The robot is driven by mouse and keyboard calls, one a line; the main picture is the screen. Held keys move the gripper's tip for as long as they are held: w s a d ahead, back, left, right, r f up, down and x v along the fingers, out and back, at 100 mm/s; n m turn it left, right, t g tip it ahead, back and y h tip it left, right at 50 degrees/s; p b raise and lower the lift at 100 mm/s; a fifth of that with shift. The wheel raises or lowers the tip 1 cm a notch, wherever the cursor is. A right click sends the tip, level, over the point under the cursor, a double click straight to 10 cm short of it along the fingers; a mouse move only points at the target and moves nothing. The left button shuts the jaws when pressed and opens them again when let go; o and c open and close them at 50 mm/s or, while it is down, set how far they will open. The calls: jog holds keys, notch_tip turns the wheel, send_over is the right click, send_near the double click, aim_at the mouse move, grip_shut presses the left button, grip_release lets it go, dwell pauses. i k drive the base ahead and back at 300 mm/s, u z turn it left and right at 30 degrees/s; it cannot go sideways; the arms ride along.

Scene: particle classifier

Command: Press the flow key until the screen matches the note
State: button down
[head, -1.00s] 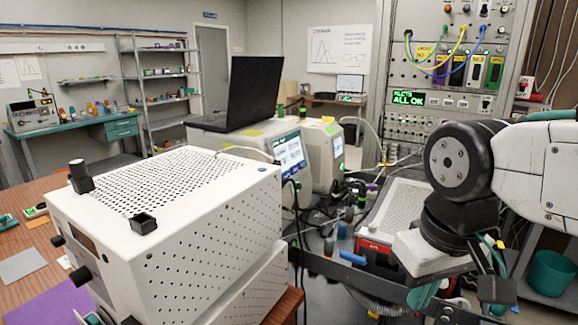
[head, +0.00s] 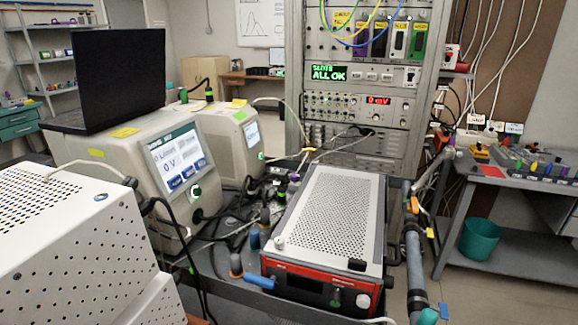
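A green-lit knob (head: 195,192) sits below the screen. A smaller screen (head: 251,133) on the instrument behind is too small to read. Yellow notes lie on top of the instruments, one by the laptop (head: 125,132) and one further back (head: 238,103); their writing is not legible. I cannot tell which control is the flow key. My gripper is not in view.
A red-fronted box (head: 325,285) with a perforated top stands in the middle on a dark cart. Cables and bottles crowd its left. The rack (head: 345,100) behind shows "ALL OK" and a red "0 mV". A side table (head: 540,215) stands right, with open floor before it.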

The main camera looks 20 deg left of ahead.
aim_at(176, 181)
jog(key=z, duration=0.75)
jog(key=k, duration=0.6)
jog(key=u, duration=1.6)
jog(key=i, duration=0.5)
jog(key=z, duration=0.05)
